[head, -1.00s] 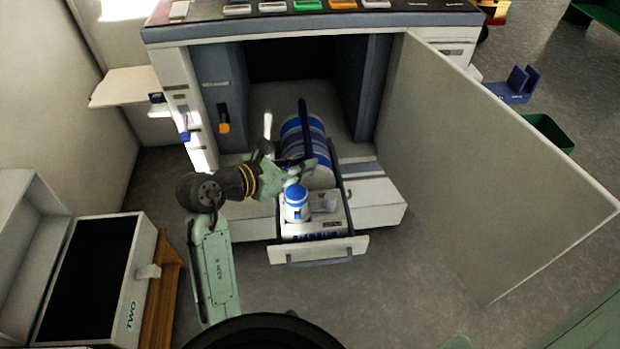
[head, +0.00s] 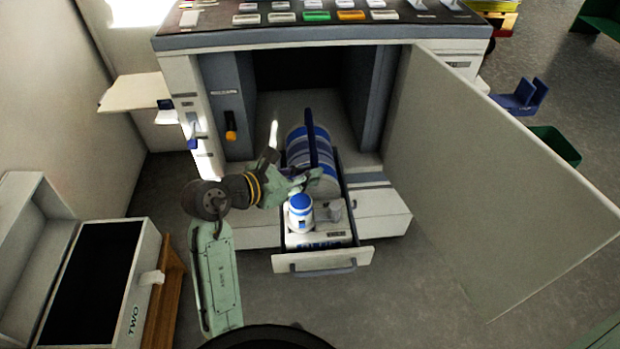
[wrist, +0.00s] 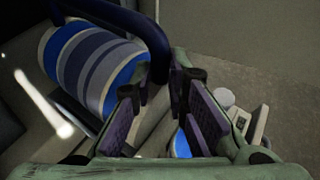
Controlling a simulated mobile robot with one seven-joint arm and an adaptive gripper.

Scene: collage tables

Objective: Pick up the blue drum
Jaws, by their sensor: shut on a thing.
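The blue drum (head: 298,149) is a large cylinder with blue, grey and pale bands and a dark blue bar handle. It lies on its side at the back of the pulled-out drawer, in front of the dark cabinet opening. In the wrist view the drum (wrist: 85,65) is at the upper left, and its handle (wrist: 151,35) runs down between my fingertips. My gripper (wrist: 160,78) is shut on this handle. In the head view my gripper (head: 312,181) reaches in from the left at the drum's near end, and the exact grip is hidden.
A small white canister with a blue top (head: 299,213) stands in the drawer (head: 322,262) just in front of my gripper. An open door panel (head: 490,170) stands to the right. An open box marked TWO (head: 139,290) is at lower left. Grey floor lies in front.

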